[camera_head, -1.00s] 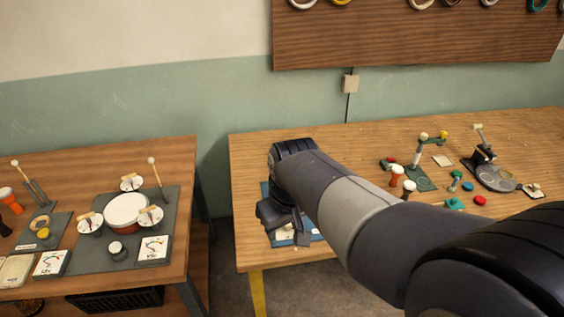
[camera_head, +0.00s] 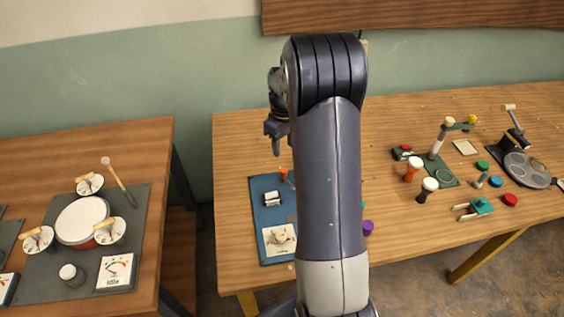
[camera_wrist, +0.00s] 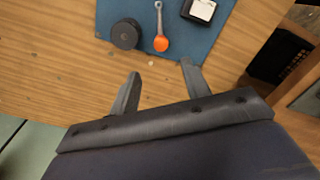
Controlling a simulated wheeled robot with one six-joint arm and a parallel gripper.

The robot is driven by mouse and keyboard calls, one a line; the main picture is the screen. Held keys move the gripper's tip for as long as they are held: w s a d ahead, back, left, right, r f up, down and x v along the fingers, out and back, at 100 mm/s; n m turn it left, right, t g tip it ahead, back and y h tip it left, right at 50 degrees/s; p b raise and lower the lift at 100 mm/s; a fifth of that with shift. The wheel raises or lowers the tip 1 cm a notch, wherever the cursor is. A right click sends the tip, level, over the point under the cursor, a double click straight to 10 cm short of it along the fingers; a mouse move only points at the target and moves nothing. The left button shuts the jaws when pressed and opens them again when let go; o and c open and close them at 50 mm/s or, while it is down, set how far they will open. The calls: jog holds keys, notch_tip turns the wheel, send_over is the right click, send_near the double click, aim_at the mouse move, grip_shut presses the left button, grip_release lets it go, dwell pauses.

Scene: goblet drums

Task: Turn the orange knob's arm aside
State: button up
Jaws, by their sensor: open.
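The orange knob (camera_wrist: 161,43) is a round orange end with a thin grey arm (camera_wrist: 158,16) reaching from it toward the top of the wrist view. It lies over a blue board (camera_wrist: 215,40). In the head view the orange knob (camera_head: 284,172) shows small at the board's far edge, partly hidden by my arm. My gripper (camera_wrist: 160,68) is open and empty, its two fingers apart. The knob appears beyond the fingertips, roughly in line with the gap. In the head view my gripper (camera_head: 276,140) hangs above the table, past the board's far edge.
A dark round piece (camera_wrist: 126,34) is beside the knob, and a black block with a white top (camera_wrist: 199,10) is on its other side. A card with a dial (camera_head: 279,239) is at the board's near end. A purple piece (camera_head: 368,228) stands right of my arm.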

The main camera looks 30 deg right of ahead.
aim_at(283, 170)
notch_tip(283, 170, down, 10)
jog(key=shift+f+p, duration=0.1)
jog(key=shift+p, duration=0.6)
jog(key=shift+s, duration=0.1)
jog(key=shift+a, duration=0.1)
jog(key=shift+c, duration=0.3)
grip_shut()
